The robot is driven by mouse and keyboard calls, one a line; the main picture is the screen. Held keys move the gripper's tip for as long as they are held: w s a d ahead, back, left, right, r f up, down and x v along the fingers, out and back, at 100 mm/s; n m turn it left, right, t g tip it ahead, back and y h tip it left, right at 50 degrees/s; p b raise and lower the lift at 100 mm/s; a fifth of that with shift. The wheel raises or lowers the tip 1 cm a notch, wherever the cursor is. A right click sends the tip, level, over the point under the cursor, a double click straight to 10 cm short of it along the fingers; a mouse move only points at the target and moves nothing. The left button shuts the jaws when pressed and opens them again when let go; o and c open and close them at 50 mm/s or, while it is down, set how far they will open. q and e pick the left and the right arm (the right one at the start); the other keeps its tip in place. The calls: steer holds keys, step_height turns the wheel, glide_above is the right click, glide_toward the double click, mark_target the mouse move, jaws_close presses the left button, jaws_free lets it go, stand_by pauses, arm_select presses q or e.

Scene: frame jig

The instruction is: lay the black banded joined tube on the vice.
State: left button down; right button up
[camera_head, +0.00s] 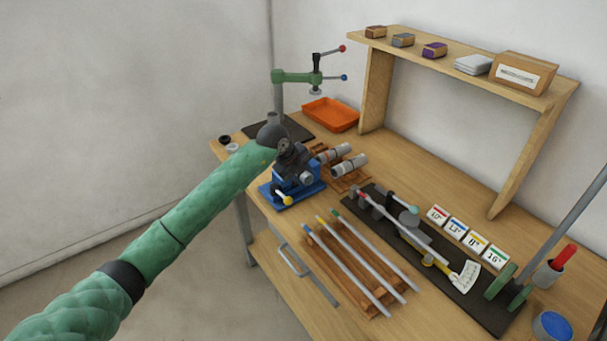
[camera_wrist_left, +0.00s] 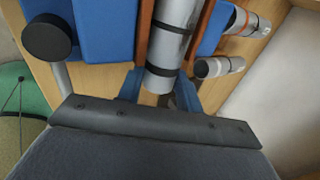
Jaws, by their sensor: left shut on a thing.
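The black banded joined tube (camera_wrist_left: 172,42) is silver with dark bands in the left wrist view. My left gripper (camera_wrist_left: 158,92) is shut on its near end, with a blue fingertip on each side. The tube lies along the gap between the brown-lined blue jaws of the vice (camera_wrist_left: 103,28); I cannot tell whether it rests there or hangs just above. In the head view the vice (camera_head: 281,195) stands near the table's left end, and my left gripper (camera_head: 294,168) is over it. The tube is mostly hidden there. My right gripper is not in view.
Other silver tubes (camera_head: 350,166) lie on a wooden rack right behind the vice; one has an orange band (camera_wrist_left: 243,21). Thin rods lie on a wooden rack (camera_head: 344,273) in front. A dark jig board (camera_head: 455,285) is to the right. An orange tray (camera_head: 331,114) sits behind.

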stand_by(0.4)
arm_select(q)
steer(key=c, duration=0.9)
jaws_free()
steer(key=shift+o, duration=0.2)
